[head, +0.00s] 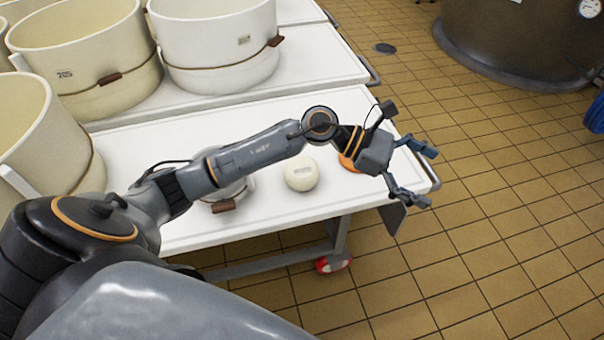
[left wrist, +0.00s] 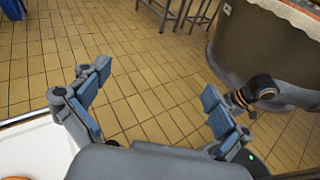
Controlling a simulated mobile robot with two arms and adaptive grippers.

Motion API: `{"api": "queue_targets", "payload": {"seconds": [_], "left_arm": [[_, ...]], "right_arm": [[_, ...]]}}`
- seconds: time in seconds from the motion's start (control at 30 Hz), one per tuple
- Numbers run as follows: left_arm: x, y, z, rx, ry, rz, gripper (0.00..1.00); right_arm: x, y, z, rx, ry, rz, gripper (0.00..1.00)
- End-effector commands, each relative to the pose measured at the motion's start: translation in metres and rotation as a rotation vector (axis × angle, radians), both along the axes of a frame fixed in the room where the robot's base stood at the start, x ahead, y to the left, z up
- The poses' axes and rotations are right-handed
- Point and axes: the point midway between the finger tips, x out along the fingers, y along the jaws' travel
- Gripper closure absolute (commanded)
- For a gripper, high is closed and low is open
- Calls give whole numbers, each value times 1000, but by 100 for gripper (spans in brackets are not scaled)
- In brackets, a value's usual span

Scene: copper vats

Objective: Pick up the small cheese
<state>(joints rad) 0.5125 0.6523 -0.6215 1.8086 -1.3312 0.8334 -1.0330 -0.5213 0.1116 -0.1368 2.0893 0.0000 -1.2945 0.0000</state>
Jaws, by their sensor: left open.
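The small cheese (head: 300,174) is a pale, rounded lump with a faint mark on its side. It rests on the white table (head: 300,118), just below my left forearm in the head view. My left gripper (head: 428,177) is open and empty. It is to the right of the cheese, out past the table's right end and apart from it. In the left wrist view my open left gripper (left wrist: 155,80) has only tiled floor between its fingers. The cheese cannot be made out there. My right gripper is not in view.
An orange thing (head: 349,162) lies partly hidden behind my left wrist. A small mould with a brown handle (head: 223,206) is partly under my forearm. Large cream tubs (head: 220,50) stand at the back left. A big vat (head: 520,45) stands far right; the floor between is clear.

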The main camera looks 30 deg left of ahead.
Motion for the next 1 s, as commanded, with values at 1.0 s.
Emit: {"api": "queue_targets", "payload": {"seconds": [1.0], "left_arm": [[12, 291, -128, 1353, -127, -550, 0]], "right_arm": [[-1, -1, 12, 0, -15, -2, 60]]}}
